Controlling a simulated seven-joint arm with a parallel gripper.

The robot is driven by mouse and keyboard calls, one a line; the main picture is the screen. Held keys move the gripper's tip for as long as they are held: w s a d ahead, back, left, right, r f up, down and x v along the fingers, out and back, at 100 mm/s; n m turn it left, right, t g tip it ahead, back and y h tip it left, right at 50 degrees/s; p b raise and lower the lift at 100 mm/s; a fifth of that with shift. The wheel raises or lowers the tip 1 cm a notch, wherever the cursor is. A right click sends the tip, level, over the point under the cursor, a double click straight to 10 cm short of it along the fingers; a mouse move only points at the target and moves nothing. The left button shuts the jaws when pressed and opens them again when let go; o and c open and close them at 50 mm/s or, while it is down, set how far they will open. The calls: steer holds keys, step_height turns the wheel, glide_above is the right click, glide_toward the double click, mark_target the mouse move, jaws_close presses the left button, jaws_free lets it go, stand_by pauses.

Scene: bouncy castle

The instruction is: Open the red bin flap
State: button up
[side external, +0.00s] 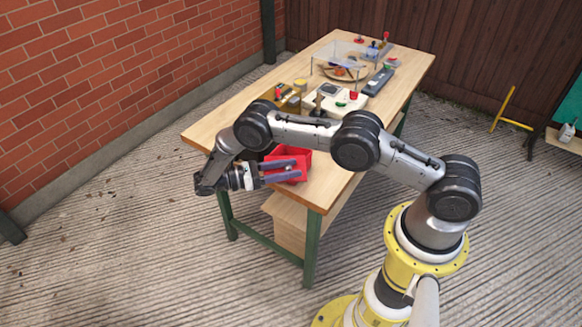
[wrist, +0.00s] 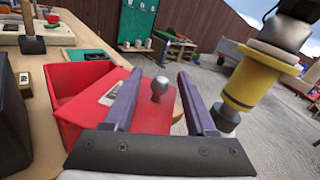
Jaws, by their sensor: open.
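The red bin (side external: 287,160) sits at the near end of the wooden table in the side view. It also shows in the wrist view (wrist: 75,125), with its red flap (wrist: 120,97) sloping across its front. A metal knob (wrist: 159,88) stands out from the flap and shows between my fingers. My gripper (side external: 285,172) is open, its fingers pointing right at the bin's front in the side view. In the wrist view my gripper (wrist: 157,95) has one finger on each side of the knob, with space on both sides. Contact with the flap cannot be told.
A dark container (wrist: 12,115) stands beside the bin at left in the wrist view. A hammer (wrist: 31,28), a grey device (side external: 330,97) and a clear box (side external: 345,58) are on the wooden table (side external: 222,113).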

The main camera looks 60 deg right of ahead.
mark_target(288, 166)
step_height(288, 166, up, 3)
steer(key=shift+r, duration=0.2)
steer(key=s+a+r, duration=0.1)
steer(key=s+r, duration=0.8)
steer(key=s, duration=0.5)
steer(key=shift+a+r, duration=0.3)
steer(key=shift+r, duration=0.05)
